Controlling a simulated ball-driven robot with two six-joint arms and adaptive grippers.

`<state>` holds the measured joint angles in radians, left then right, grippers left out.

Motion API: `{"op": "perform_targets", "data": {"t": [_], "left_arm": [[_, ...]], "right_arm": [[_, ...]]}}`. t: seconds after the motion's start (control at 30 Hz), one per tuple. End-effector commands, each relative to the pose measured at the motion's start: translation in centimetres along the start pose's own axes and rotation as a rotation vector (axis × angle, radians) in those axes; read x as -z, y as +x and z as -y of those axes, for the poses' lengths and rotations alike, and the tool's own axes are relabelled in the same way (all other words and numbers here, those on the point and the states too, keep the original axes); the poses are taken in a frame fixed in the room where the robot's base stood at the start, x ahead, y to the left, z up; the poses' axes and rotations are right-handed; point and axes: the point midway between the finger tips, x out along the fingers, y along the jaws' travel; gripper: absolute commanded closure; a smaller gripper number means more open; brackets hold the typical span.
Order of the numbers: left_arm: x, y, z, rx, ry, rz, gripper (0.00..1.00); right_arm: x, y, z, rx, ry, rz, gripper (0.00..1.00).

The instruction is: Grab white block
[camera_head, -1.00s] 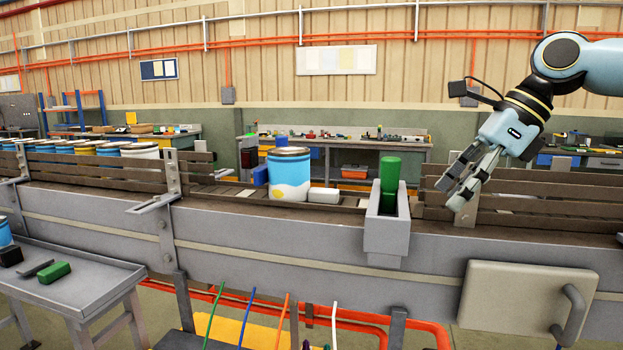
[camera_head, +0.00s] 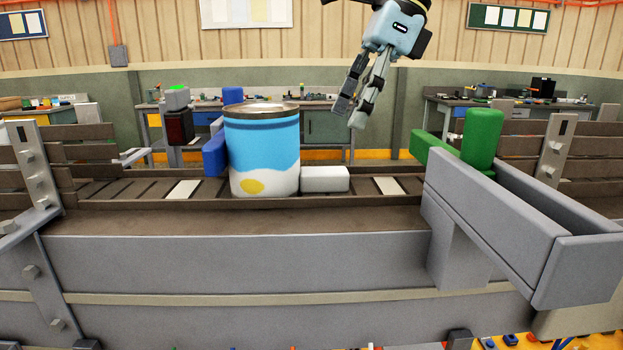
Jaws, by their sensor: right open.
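The white block (camera_head: 326,179) lies on the roller conveyor (camera_head: 120,190), against or very close to the right side of a blue and white can (camera_head: 262,152). My right gripper (camera_head: 354,112) is open and empty. It points down, above and slightly right of the white block, with a clear gap between them. My left gripper is not in view.
A blue block (camera_head: 215,154) sits at the can's left side. A grey open holder (camera_head: 500,215) juts from the conveyor at the right, with a green cylinder (camera_head: 482,138) and a green block (camera_head: 433,147) by it. Slatted side rails stand at both ends.

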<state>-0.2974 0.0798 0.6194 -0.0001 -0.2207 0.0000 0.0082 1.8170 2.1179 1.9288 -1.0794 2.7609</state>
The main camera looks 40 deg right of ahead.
Motion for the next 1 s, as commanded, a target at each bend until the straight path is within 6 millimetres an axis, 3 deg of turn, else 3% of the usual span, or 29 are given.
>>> {"op": "perform_targets", "data": {"t": [0.1, 0.2, 0.33, 0.57, 0.8, 1.0], "left_arm": [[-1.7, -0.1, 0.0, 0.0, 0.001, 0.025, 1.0], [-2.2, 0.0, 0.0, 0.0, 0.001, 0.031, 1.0], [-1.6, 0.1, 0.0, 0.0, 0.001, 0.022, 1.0], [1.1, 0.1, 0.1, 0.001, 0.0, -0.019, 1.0], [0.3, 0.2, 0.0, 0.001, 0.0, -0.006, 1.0], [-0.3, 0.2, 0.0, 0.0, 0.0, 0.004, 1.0]], "right_arm": [[0.2, 1.7, -0.1, -0.002, -0.001, -0.01, 0.39], [0.1, 2.9, -0.1, -0.002, 0.0, -0.007, 0.39], [0.0, 3.7, 0.0, 0.0, -0.002, -0.002, 0.39], [-0.2, 5.7, -0.1, -0.002, -0.002, -0.008, 0.39], [-0.3, 8.6, -0.1, -0.001, -0.002, -0.004, 0.39], [-0.5, 9.0, -0.1, 0.0, -0.001, 0.0, 0.39]]}}
